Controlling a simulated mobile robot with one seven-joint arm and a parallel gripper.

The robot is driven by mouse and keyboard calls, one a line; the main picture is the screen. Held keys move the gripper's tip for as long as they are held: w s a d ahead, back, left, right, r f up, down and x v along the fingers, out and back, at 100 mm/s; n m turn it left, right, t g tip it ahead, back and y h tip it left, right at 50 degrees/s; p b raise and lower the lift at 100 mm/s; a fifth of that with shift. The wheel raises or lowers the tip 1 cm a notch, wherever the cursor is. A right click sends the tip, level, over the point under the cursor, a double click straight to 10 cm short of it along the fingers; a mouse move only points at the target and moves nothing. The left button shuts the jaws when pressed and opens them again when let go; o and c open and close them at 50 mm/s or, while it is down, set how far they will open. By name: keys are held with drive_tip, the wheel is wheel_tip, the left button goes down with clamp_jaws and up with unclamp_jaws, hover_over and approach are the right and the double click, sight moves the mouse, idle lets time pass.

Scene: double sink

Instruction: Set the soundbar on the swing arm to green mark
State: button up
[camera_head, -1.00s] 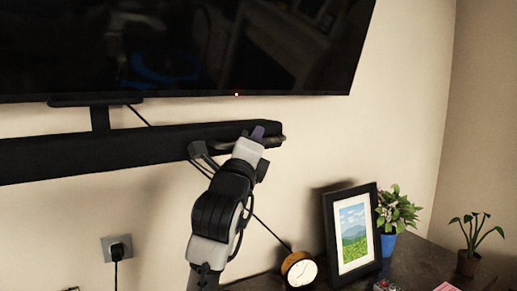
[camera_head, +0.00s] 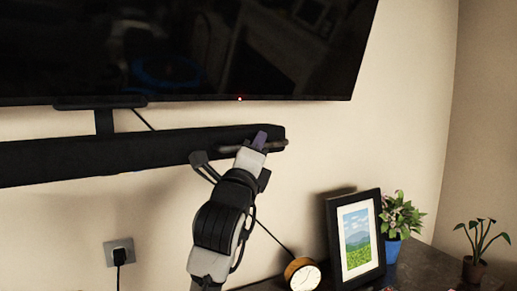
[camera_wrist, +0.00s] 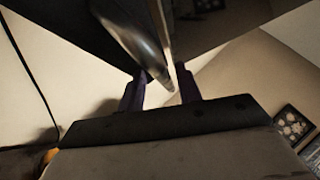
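The soundbar (camera_head: 90,155) is a long black bar below the television, with its right end near the middle of the head view. A thin brownish bar, apparently a handle (camera_head: 277,144), shows at that end. My gripper (camera_head: 261,139) is raised at the right end, in front of the soundbar. In the wrist view my two purple fingers (camera_wrist: 163,80) stand apart, and a dark rounded bar (camera_wrist: 135,30) reaches down between them with a gap visible. I cannot tell whether a finger touches it. The swing arm is not clearly seen, and no green mark is visible.
The television (camera_head: 180,50) hangs close above the soundbar. Below right, a dark tabletop (camera_head: 420,270) holds a clock (camera_head: 302,274), a picture frame (camera_head: 356,240) and potted plants (camera_head: 400,215). A plugged socket (camera_head: 119,252) is on the wall at lower left. Wall right of the soundbar is clear.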

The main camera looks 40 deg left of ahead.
drive_tip(key=b+v, duration=0.4)
drive_tip(key=v, duration=0.8)
drive_tip(key=shift+s+d, duration=0.3)
drive_tip(key=shift+d, duration=0.05)
drive_tip(key=shift+f, duration=0.1)
